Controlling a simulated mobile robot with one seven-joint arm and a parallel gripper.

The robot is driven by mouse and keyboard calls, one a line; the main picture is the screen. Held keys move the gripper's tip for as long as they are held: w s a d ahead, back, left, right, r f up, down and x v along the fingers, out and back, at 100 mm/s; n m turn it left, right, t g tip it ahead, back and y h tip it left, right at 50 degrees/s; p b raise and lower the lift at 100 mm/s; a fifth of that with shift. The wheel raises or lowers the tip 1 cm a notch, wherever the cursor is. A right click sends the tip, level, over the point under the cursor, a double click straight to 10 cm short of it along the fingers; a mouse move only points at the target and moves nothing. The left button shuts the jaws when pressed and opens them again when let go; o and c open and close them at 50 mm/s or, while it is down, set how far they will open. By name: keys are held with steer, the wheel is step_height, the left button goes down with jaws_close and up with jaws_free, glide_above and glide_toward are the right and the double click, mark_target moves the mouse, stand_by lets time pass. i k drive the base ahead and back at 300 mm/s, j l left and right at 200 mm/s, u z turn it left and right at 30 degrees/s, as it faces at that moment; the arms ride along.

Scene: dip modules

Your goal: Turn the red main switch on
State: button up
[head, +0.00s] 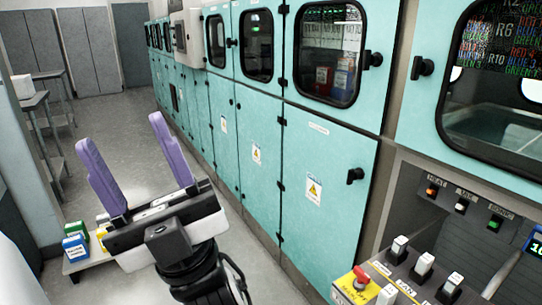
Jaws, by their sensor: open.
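A red switch knob (361,276) sits on a yellow plate (349,290) at the left end of a control panel, at the bottom edge of the head view. Its exact turned position is too small to tell. My gripper (121,130) is at the left, with its two purple fingers spread wide apart and pointing up and away. It is open with nothing between the fingers. It is well to the left of the red switch and apart from it, over the open floor.
White-capped switches (398,246) stand beside the red switch. Labelled lamps (431,190) sit above them. Teal cabinets (325,160) with windows and black handles line the right side. Colored containers (75,245) stand on a low shelf at left. The grey floor (130,110) between is clear.

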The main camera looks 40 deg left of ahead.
mark_target(361, 276)
steer(key=j+z, duration=0.35)
steer(key=j, duration=0.15)
steer(key=j+z, duration=0.35)
steer(key=j, duration=0.2)
steer(key=i+j, duration=0.05)
